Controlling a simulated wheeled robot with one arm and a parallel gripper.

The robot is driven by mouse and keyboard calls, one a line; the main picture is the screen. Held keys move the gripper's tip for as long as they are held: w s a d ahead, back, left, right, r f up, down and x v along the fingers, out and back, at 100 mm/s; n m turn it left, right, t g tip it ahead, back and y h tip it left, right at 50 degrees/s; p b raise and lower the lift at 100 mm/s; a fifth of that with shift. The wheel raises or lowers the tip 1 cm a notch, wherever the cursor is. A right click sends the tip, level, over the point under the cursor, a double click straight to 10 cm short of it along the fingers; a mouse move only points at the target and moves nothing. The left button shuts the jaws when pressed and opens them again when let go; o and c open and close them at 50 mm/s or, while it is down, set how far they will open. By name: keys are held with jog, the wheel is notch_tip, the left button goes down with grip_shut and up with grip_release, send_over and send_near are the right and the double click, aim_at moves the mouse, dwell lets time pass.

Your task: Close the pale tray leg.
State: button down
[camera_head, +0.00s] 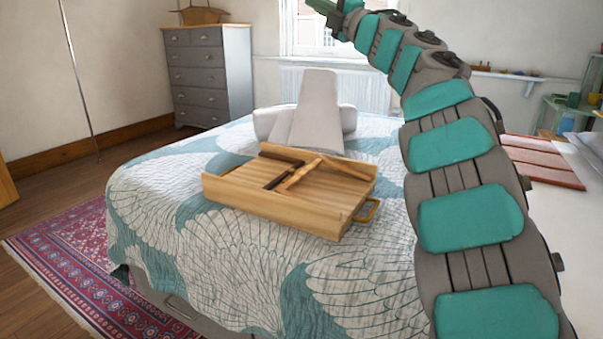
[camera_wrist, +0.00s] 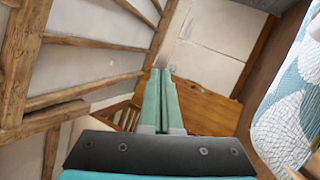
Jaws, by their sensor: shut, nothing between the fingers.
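The wooden tray (camera_head: 275,212) lies on the bed with its underside up. A pale leg (camera_head: 302,174) shows as light wooden bars over the right part of the slatted underside; how far it is folded is hard to tell. A darker leg (camera_head: 282,178) lies beside it to the left. My gripper (camera_head: 322,6) is at the top edge of the head view, high above and well apart from the tray. In the wrist view my gripper (camera_wrist: 160,72) has its two teal fingers together, with nothing between them. The tray is not in the wrist view.
The bed (camera_head: 200,265) has a teal and white quilt. Pale cushions (camera_head: 312,118) stand behind the tray. A grey dresser (camera_head: 207,75) is at the back left. The wrist view shows ceiling beams (camera_wrist: 85,98) and a wooden panel (camera_wrist: 205,108).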

jog(key=s+d+r+m+t+h+b, duration=0.1)
jog(key=d+r+m+t+h, duration=0.3)
jog(key=d+r+m+h, duration=0.3)
jog(key=s+d+r+m+t+h+b, duration=0.1)
jog(key=d+r+m+t+h, duration=0.3)
jog(key=d+m+h, duration=0.4)
jog(key=w+d+f+m+g+h, duration=0.1)
jog(key=d+f+m+g+h, duration=0.15)
jog(key=d+m+h, duration=0.45)
jog(key=n+g+y+b, duration=0.5)
jog(key=n+g+y, duration=0.1)
jog(key=g+y, duration=1.1)
send_near(302, 172)
jog(key=s+r, duration=0.6)
jog(key=x, duration=0.3)
jog(key=b+x, duration=0.1)
jog(key=x, duration=0.3)
jog(key=b+x, duration=0.1)
jog(key=x, duration=0.2)
jog(key=shift+w+f, duration=0.1)
jog(key=shift+f, duration=0.4)
jog(key=shift+w+a+f+b, duration=0.15)
jog(key=shift+f+b, duration=0.35)
jog(key=shift+f, duration=0.7)
